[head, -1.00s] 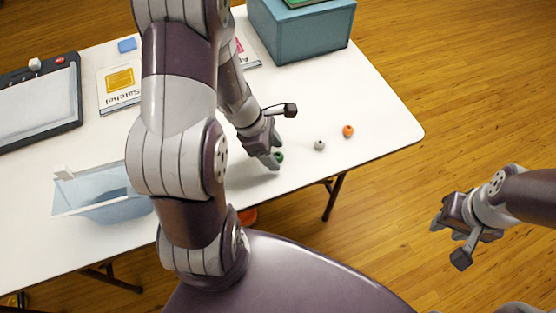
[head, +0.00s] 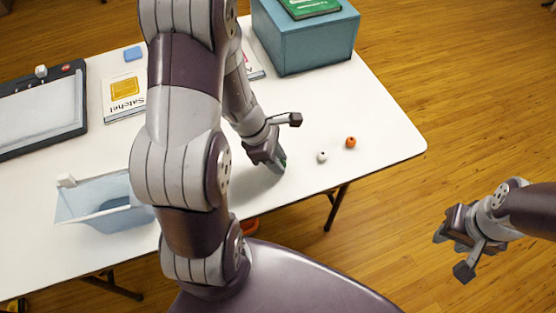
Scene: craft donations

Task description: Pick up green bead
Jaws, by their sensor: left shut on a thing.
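The green bead (head: 284,162) shows only as a small sliver of green at the fingertips of my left gripper (head: 279,164). My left gripper is shut on it, low over the white table near its front edge; the fingers hide most of the bead. I cannot tell whether the bead still touches the table. My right gripper (head: 440,238) is off to the right, over the floor and away from the table. Its fingers are small and seen at an angle, so its opening is unclear.
A white bead (head: 322,157) and an orange bead (head: 351,142) lie to the right of my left gripper. A blue box (head: 310,45) with a green book (head: 310,8) stands behind. A clear blue bin (head: 90,203), a Satchel booklet (head: 124,97), a blue block (head: 132,53) and a dark-framed board (head: 40,110) are left.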

